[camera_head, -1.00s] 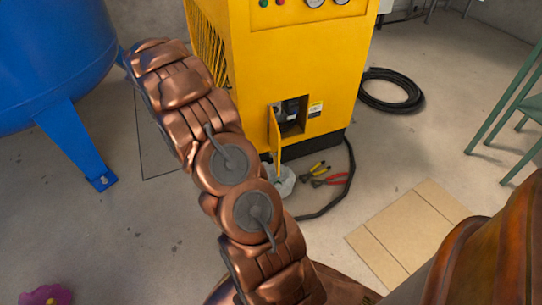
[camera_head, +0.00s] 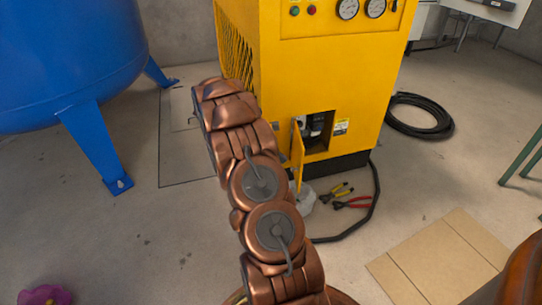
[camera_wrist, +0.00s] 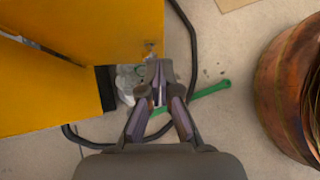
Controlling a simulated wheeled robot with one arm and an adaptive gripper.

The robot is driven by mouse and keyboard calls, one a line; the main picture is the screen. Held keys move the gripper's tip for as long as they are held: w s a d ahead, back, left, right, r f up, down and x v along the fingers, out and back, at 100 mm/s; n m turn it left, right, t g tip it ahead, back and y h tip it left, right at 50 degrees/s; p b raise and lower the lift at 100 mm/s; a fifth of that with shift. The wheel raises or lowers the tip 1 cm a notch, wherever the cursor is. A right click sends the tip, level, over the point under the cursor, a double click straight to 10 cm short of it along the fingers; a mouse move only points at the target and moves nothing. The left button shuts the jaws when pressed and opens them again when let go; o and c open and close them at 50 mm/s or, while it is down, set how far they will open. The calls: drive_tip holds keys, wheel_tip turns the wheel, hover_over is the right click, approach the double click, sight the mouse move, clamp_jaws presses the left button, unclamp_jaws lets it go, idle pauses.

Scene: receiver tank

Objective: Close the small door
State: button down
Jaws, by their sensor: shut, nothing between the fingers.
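The small door (camera_head: 297,153) is a narrow yellow panel low on the yellow cabinet (camera_head: 325,70). It stands open at the left side of a dark rectangular opening (camera_head: 323,128) in the front. In the head view my arm reaches up in front of the cabinet's left side, and my gripper is hidden behind it. In the wrist view my gripper (camera_wrist: 158,70) is shut and empty. Its tips are near the lower edge of a yellow panel (camera_wrist: 105,25) with a small fitting, which looks like the door. I cannot tell whether they touch.
A blue tank (camera_head: 65,60) with legs stands at the left. A pale crumpled thing (camera_head: 305,200), yellow-handled pliers (camera_head: 337,193) and red-handled pliers (camera_head: 353,203) lie below the opening. A black hose (camera_head: 374,195) runs beside them. Cardboard (camera_head: 440,260) lies at the lower right.

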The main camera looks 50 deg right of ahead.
sight(300, 162)
drive_tip(key=s+d+b, duration=0.1)
drive_tip(key=s+d+f, duration=0.1)
drive_tip(key=shift+s+d+b, duration=0.2)
drive_tip(key=shift+s+b, duration=0.15)
drive_tip(key=shift+s+d+r, duration=0.15)
drive_tip(key=shift+s+d, duration=0.25)
drive_tip(key=shift+d, duration=0.05)
drive_tip(key=shift+s, duration=0.1)
